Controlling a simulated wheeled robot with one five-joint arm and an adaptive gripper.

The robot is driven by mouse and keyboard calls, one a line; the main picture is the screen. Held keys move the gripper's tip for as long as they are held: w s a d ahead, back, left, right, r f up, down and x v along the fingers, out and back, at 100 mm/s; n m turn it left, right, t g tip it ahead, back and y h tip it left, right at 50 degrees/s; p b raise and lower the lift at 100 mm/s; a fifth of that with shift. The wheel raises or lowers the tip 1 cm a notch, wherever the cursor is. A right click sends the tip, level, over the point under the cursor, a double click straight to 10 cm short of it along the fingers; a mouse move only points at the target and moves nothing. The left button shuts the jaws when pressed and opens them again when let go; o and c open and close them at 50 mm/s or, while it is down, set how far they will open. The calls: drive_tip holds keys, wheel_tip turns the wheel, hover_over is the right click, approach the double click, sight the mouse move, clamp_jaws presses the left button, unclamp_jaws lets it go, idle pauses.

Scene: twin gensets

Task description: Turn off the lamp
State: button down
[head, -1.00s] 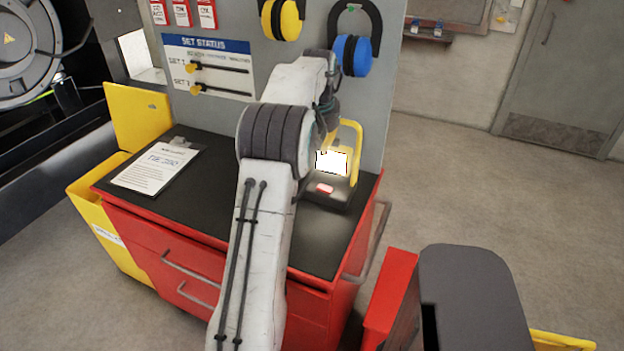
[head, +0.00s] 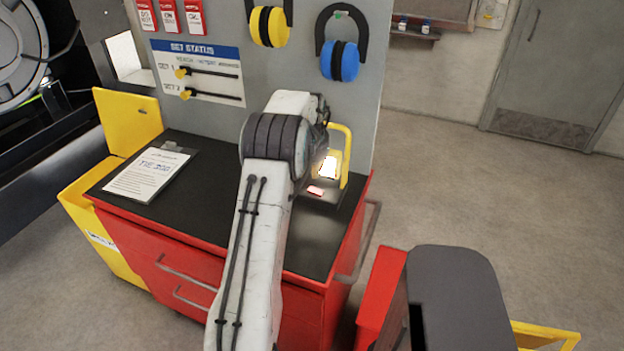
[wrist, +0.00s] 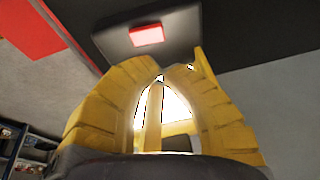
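The lamp stands on the black top of the red cabinet, with a yellow frame (head: 346,160) and a bright, lit panel (head: 328,167). Its dark base carries a red button (head: 315,190), which also shows in the wrist view (wrist: 147,36), glowing pinkish red. My gripper (wrist: 160,77) has yellow fingers whose tips meet, with nothing seen held at the tips. The lit panel shows through the gap between the fingers. In the head view my arm hides most of the gripper, close to the lamp's left side. Whether it touches the lamp cannot be told.
A clipboard (head: 152,174) lies on the left of the red cabinet (head: 185,262). A grey panel behind holds yellow ear defenders (head: 270,27) and blue ones (head: 340,60). A yellow bin (head: 85,205) stands at the left. Open floor (head: 440,165) lies to the right.

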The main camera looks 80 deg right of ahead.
sight(311, 187)
drive_tip(key=shift+w+a+p+x, duration=0.1)
drive_tip(key=shift+a+p+x, duration=0.05)
drive_tip(key=shift+x, duration=0.75)
drive_tip(key=shift+w+a+p+x, duration=0.1)
drive_tip(key=shift+w+a+x, duration=0.05)
drive_tip(key=shift+x, duration=0.75)
drive_tip(key=shift+w+a+p+x, duration=0.1)
drive_tip(key=shift+a+p+x, duration=0.1)
drive_tip(key=shift+x, duration=0.65)
drive_tip(key=shift+f, duration=0.15)
drive_tip(key=f+b, duration=0.1)
drive_tip(key=b, duration=0.2)
drive_tip(key=shift+w+d+f, duration=0.1)
drive_tip(key=shift+w+f, duration=0.1)
drive_tip(key=shift+r, duration=0.25)
drive_tip(key=shift+s, duration=0.15)
drive_tip(key=shift+s+a+r, duration=0.2)
drive_tip(key=shift+s+r, duration=0.1)
drive_tip(key=shift+s, duration=0.25)
drive_tip(key=shift+r, duration=0.1)
